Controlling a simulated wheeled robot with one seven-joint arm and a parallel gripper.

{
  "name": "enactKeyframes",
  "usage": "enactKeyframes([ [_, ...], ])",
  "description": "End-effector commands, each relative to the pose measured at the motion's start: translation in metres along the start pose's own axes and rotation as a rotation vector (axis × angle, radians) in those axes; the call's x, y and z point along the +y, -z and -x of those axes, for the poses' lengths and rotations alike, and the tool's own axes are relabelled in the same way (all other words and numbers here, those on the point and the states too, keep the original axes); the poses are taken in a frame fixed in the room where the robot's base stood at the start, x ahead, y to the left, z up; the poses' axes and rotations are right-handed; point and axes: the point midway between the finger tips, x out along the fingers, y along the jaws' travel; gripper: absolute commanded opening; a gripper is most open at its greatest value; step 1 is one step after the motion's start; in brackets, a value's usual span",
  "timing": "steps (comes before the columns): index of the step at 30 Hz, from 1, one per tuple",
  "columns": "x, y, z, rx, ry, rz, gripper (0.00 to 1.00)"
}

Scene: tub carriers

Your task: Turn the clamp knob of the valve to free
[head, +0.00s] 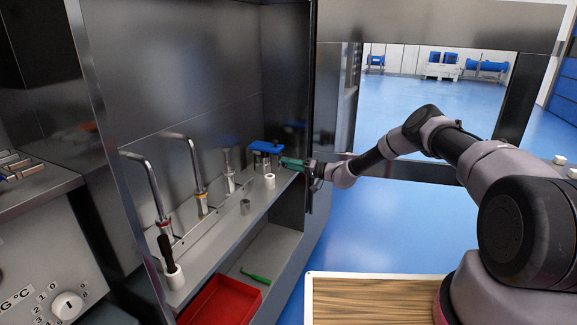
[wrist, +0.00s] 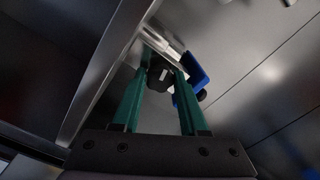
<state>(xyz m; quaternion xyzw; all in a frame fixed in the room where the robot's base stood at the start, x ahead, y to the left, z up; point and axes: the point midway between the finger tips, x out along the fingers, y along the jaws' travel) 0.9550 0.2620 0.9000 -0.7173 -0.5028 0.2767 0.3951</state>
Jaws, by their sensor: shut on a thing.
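The valve (head: 262,160) stands at the far end of the shelf in the cabinet, with a blue handle (head: 265,147) on top. The blue handle also shows in the wrist view (wrist: 197,70), right of the fingers. My gripper (head: 283,161) reaches the valve from the right, its green fingers level with the valve body. In the wrist view the black clamp knob (wrist: 158,80) sits between the two green fingers, and my gripper is shut on it. A light mark shows on the knob. The knob is hidden in the head view, and its setting cannot be read.
A white cylinder (head: 270,181) and a grey cup (head: 245,206) stand near my gripper. A red tray (head: 222,303) and a green tool (head: 255,277) lie below. The cabinet's side panel (head: 312,90) is close to my wrist.

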Motion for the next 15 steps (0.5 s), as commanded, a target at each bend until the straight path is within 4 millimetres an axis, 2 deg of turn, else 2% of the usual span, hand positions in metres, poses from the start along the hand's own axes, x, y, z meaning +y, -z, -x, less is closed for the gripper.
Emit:
enactKeyframes([
  [6,0.0020,-0.0012,0.0014,-0.001,-0.002,0.175,0.00],
  [15,0.0022,-0.0015,0.0012,-0.002,-0.002,0.336,0.00],
])
